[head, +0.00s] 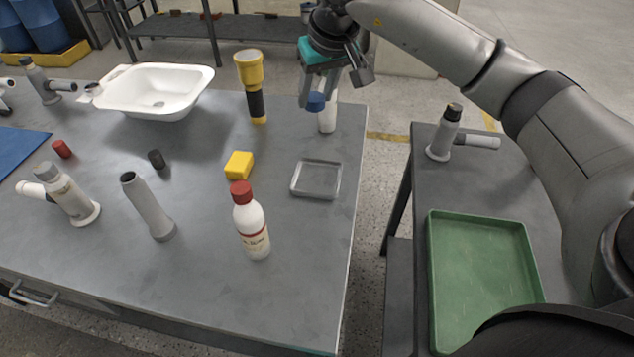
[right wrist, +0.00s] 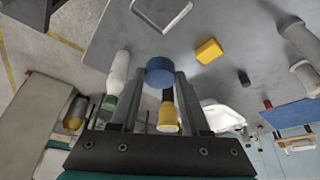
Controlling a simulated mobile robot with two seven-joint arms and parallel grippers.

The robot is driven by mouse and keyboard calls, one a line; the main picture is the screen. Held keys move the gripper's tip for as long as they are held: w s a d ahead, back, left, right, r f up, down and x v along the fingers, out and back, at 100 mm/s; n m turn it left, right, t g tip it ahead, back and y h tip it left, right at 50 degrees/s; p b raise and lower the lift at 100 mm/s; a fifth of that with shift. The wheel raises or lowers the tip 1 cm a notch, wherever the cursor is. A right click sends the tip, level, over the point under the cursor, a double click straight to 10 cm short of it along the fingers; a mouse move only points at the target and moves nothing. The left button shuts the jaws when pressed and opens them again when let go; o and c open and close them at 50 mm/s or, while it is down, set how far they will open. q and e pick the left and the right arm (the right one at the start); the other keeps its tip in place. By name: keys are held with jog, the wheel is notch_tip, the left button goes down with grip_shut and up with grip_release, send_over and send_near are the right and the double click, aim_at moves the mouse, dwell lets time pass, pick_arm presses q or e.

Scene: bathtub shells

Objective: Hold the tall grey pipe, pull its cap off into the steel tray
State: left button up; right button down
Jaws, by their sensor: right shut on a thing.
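My right gripper (head: 317,92) is at the back right of the bench, shut on a blue cap (head: 315,102). The blue cap also shows between the fingertips in the right wrist view (right wrist: 160,72). The tall grey pipe (head: 151,212) stands on its flared foot at the front left of the bench, far from this gripper. Its top end looks dark and open, with no blue cap on it. The steel tray (head: 295,187), shallow and empty, lies near the bench's right edge, nearer the front than the gripper. My left gripper is not in view.
A white bottle (head: 328,120) stands close beside the held cap. A yellow flashlight (head: 249,72), yellow block (head: 239,165) and red-capped bottle (head: 252,232) stand around the tray. A dark cap (head: 156,159) lies near the pipe. A green tray (head: 478,265) is on the right table, across a gap.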

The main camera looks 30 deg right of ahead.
jog(key=shift+d+f, duration=0.2)
jog(key=shift+f, duration=0.3)
notch_tip(320, 180, down, 11)
jog(key=b, duration=0.2)
send_over(316, 177)
jog(key=s, duration=0.2)
jog(key=f, duration=0.3)
jog(key=shift+w+a+f+b, duration=0.1)
jog(key=shift+w+f+b, duration=0.1)
jog(key=shift+f+b, duration=0.15)
jog(key=shift+f, duration=0.4)
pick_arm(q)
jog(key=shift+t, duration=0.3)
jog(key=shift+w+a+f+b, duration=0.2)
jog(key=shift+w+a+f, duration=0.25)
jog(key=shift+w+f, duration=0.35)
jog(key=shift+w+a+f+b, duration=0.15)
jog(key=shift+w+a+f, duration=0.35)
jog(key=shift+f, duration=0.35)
pick_arm(e)
jog(key=shift+f, duration=1.85)
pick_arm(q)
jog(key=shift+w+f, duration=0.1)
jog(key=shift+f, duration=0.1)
pick_arm(e)
jog(key=shift+f, duration=0.2)
jog(key=shift+c, duration=1.9)
grip_release()
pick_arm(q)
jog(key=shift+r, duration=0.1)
